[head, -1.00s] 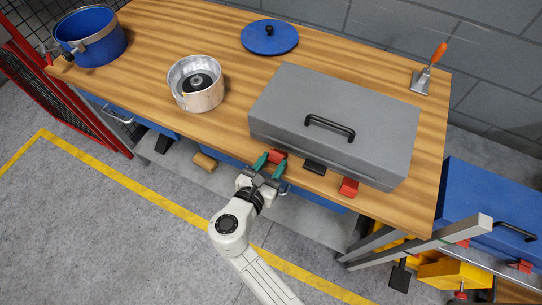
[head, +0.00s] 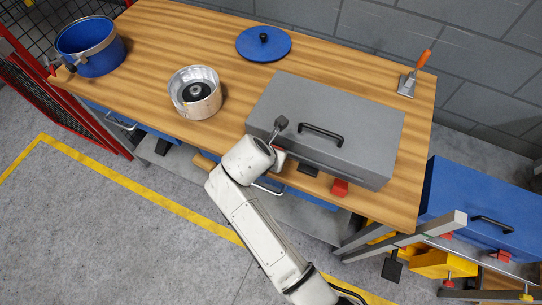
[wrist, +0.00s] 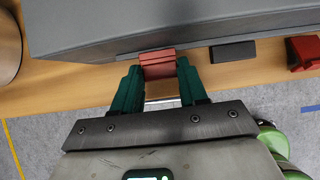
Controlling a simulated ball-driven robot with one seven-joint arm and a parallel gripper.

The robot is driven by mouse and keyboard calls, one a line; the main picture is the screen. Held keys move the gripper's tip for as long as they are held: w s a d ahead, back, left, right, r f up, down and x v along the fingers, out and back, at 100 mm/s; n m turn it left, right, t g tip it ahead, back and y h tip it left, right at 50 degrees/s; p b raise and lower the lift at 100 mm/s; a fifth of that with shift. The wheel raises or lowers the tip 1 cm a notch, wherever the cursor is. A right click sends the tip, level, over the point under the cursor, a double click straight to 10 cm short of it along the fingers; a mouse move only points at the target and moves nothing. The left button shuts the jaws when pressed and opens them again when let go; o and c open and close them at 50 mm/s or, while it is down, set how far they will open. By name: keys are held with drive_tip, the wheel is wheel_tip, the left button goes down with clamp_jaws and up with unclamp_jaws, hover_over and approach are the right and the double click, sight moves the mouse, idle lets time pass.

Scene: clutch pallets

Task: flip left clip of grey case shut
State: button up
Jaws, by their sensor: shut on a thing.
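The grey case (head: 345,118) lies lid down on the wooden bench, its black handle on top. It also shows in the wrist view (wrist: 200,22). Its left clip (wrist: 158,58) is red and sits at the case's front face, between my green fingers. My gripper (wrist: 159,72) is shut on this clip, one finger on each side. In the head view my wrist hides the fingers and most of the left clip. The right clip (head: 340,187) is red and sticks out at the front; it also shows in the wrist view (wrist: 303,52). I cannot tell whether the left clip is fully flat.
A dark block (head: 308,169) sits between the clips at the case's front. A silver pot (head: 195,95), blue lid (head: 264,43), blue pot (head: 90,47) and orange-handled scraper (head: 408,82) stand on the bench. A blue case (head: 480,210) is at the right.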

drive_tip(key=shift+w+d+r+g, duration=0.1)
drive_tip(key=shift+w+g, duration=0.15)
drive_tip(key=shift+g, duration=0.25)
drive_tip(key=o, duration=1.1)
drive_tip(key=shift+c, duration=0.2)
drive_tip(key=shift+r, duration=0.1)
drive_tip(key=b+v, duration=0.1)
drive_tip(key=v, duration=0.9)
drive_tip(key=shift+r, duration=0.3)
